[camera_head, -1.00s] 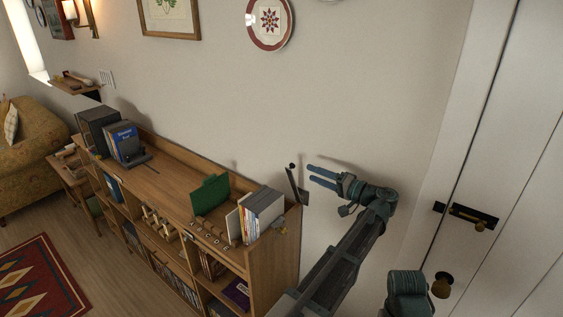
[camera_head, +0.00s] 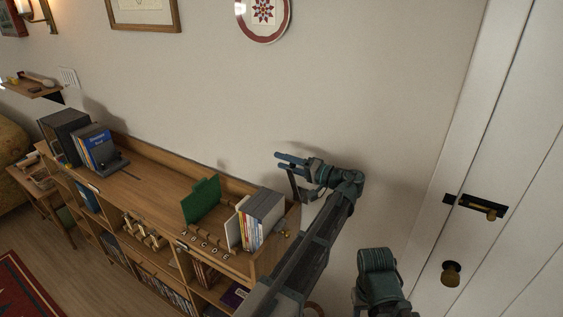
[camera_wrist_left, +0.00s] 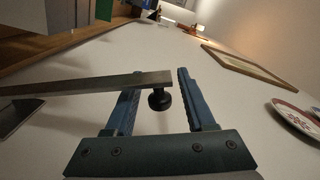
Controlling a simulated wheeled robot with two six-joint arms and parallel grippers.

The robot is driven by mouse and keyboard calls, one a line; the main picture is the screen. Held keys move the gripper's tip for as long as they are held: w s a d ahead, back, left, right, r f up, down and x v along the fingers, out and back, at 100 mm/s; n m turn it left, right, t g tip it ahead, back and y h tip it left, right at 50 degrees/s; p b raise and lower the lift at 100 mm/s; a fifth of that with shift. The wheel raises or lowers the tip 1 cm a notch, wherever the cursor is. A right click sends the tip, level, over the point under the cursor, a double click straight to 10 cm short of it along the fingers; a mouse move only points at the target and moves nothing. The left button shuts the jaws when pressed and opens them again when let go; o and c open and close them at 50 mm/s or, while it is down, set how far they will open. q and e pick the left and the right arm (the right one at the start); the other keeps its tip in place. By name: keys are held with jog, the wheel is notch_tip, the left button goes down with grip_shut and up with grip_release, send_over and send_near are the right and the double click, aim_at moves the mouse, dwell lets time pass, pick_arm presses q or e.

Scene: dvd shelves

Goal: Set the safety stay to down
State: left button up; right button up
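The safety stay (camera_head: 293,184) is a thin dark bar at the right end of the wooden shelf unit. It stands up, tilted, in the head view, and my left gripper partly covers its top. In the left wrist view the bar (camera_wrist_left: 82,85) comes in from the left, crosses over one finger and ends at a round black knob (camera_wrist_left: 160,99). My left gripper (camera_head: 278,160) is open at the stay's upper end. In the left wrist view its two blue fingers (camera_wrist_left: 160,88) lie on either side of the knob, with a gap visible on the right. My right gripper is not visible.
The shelf unit (camera_head: 152,199) holds a green divider (camera_head: 202,203), upright cases (camera_head: 262,217) and blue books (camera_head: 97,147).

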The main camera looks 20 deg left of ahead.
pick_arm(q)
jog(key=shift+a, duration=0.1)
grip_shut()
dwell(1.2)
